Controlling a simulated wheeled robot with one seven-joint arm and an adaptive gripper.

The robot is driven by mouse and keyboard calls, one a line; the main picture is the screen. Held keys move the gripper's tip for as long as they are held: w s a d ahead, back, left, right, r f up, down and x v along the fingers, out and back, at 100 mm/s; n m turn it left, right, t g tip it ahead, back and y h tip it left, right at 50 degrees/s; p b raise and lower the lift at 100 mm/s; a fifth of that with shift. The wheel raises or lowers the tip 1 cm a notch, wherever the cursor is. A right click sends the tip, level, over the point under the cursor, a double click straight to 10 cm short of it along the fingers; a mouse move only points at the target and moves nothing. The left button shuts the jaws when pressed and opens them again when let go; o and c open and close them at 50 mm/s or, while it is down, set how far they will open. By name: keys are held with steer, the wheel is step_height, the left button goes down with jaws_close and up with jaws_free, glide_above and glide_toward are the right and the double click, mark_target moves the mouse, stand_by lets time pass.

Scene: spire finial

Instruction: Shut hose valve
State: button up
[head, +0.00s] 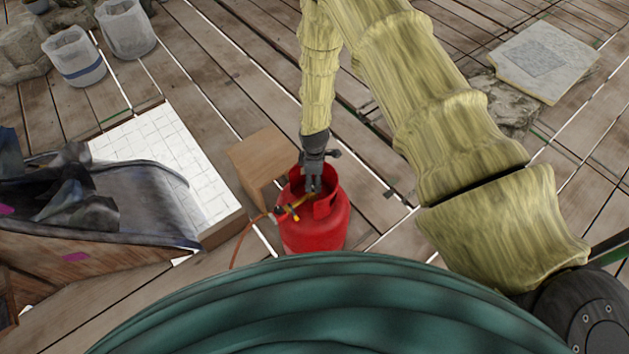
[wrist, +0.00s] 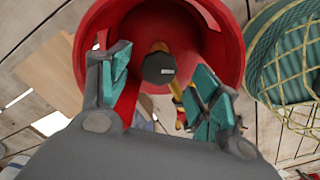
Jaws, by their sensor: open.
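A red gas cylinder (head: 314,228) stands upright on the plank floor just in front of my body. In the wrist view its red collar (wrist: 88,45) surrounds a dark round valve knob (wrist: 159,68) on a brass fitting. A yellow-handled hose valve (head: 292,209) sits at the left of the cylinder top, joined to an orange hose (head: 241,240). In the wrist view yellow parts (wrist: 177,90) show partly behind my fingers. My gripper (head: 312,184) points down at the collar opening. Its teal-padded fingers (wrist: 160,88) are open, apart on either side of the knob, with nothing between them in grip.
A cardboard-coloured box (head: 261,158) stands close to the left of the cylinder. A white tiled panel (head: 165,150) and a dark cloth-like heap (head: 110,200) lie further left. Two buckets (head: 75,55) stand at the back left. A stone slab (head: 543,61) lies at the back right.

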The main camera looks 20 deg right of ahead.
mark_target(313, 185)
steer(key=shift+f, duration=1.35)
steer(key=c, duration=1)
steer(key=shift+c, duration=0.2)
steer(key=shift+m, duration=0.3)
steer(key=shift+m+b, duration=0.55)
steer(key=shift+m, duration=0.35)
steer(key=m+b, duration=0.1)
steer(key=m, duration=0.2)
steer(key=shift+a+m, duration=0.1)
steer(key=shift+m, duration=0.2)
steer(key=m+b, duration=0.2)
steer(key=m, duration=0.4)
steer(key=shift+s+a, duration=0.1)
steer(key=shift+a, duration=0.05)
steer(key=shift+m, duration=0.3)
